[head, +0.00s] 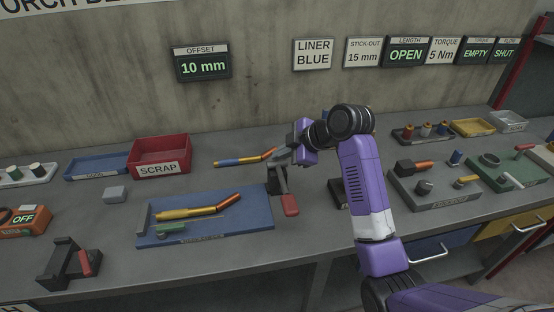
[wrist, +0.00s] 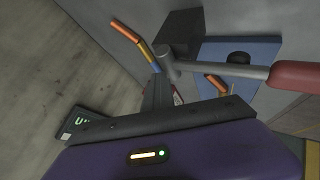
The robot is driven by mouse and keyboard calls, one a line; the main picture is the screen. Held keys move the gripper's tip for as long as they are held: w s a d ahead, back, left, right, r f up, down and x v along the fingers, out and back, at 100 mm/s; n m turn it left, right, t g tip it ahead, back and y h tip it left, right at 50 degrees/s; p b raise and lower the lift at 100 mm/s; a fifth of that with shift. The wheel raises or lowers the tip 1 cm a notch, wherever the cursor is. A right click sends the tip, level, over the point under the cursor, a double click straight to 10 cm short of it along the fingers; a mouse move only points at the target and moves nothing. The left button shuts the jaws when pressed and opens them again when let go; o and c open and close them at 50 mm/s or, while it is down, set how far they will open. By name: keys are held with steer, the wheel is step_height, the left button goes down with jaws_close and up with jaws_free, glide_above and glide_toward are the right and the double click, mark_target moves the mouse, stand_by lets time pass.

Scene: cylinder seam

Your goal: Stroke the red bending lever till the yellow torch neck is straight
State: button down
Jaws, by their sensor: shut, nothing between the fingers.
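My gripper (head: 284,157) is shut and empty beside the bender with the red bending lever (head: 290,205), whose red grip points down toward the table's front. In the wrist view the lever's red grip (wrist: 295,75) is at the right and its grey bar reaches my closed fingers (wrist: 160,88); I cannot tell whether they touch. A yellow torch (head: 188,213) with an orange neck (head: 228,201) bent upward lies on the blue mat. A second torch (head: 240,161), blue and yellow with a bent orange end, lies behind the mat, its end near my gripper.
An offset display (head: 203,66) reads 10 mm. A red scrap bin (head: 160,155) stands behind left. Grey fixture blocks (head: 435,190) stand to the right. My arm covers the middle right of the bench.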

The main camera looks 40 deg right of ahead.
steer(key=shift+s+a+f, duration=0.1)
steer(key=shift+s+f, duration=0.2)
steer(key=shift+f, duration=0.25)
step_height(320, 180, up, 6)
steer(key=p, duration=0.4)
steer(key=shift+w+f, duration=0.1)
stand_by(0.4)
